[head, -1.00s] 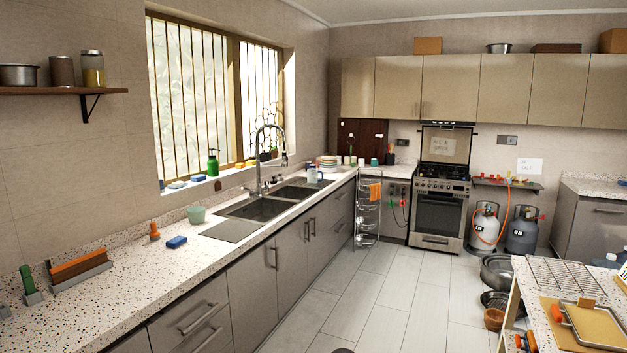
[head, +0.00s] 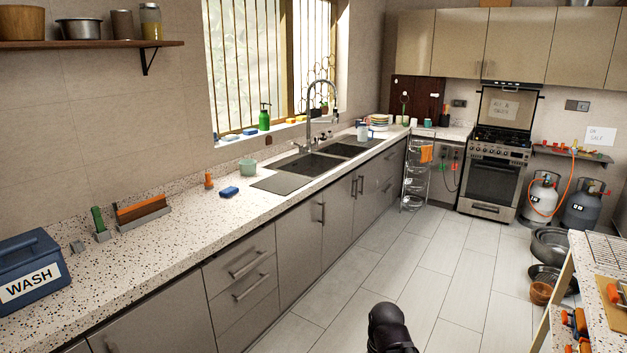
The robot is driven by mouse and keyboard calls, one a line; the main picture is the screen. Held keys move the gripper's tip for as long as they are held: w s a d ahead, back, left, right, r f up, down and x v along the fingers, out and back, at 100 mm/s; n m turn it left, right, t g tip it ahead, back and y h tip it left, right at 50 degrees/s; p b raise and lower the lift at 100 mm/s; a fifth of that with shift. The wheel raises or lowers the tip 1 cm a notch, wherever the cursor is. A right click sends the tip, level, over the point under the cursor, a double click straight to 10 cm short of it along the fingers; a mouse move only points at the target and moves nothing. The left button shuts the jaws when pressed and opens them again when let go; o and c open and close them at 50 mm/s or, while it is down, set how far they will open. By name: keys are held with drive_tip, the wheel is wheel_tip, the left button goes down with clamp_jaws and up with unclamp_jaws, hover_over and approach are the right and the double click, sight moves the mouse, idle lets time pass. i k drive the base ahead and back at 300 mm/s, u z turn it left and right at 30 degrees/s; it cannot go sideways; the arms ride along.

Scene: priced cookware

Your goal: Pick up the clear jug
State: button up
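I cannot make out a clear jug in the head view. A small white and blue container (head: 362,132) stands by the far end of the sink, but its kind is too small to tell. A pale green cup (head: 248,168) stands on the speckled counter (head: 190,220) left of the sink. A black rounded part of my own arm shows at the bottom edge, right of centre. No gripper fingers show.
A blue box marked WASH (head: 30,272) stands at the counter's near left end. A table (head: 595,285) with a rack and orange-handled tools is at the right edge. Metal pans (head: 552,245) lie on the floor beside it. The tiled floor (head: 385,270) between is clear.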

sight(362, 131)
drive_tip(key=z, duration=0.3)
drive_tip(key=i, duration=2.1)
drive_tip(key=z, duration=0.4)
drive_tip(key=i, duration=3.05)
drive_tip(key=u, duration=0.05)
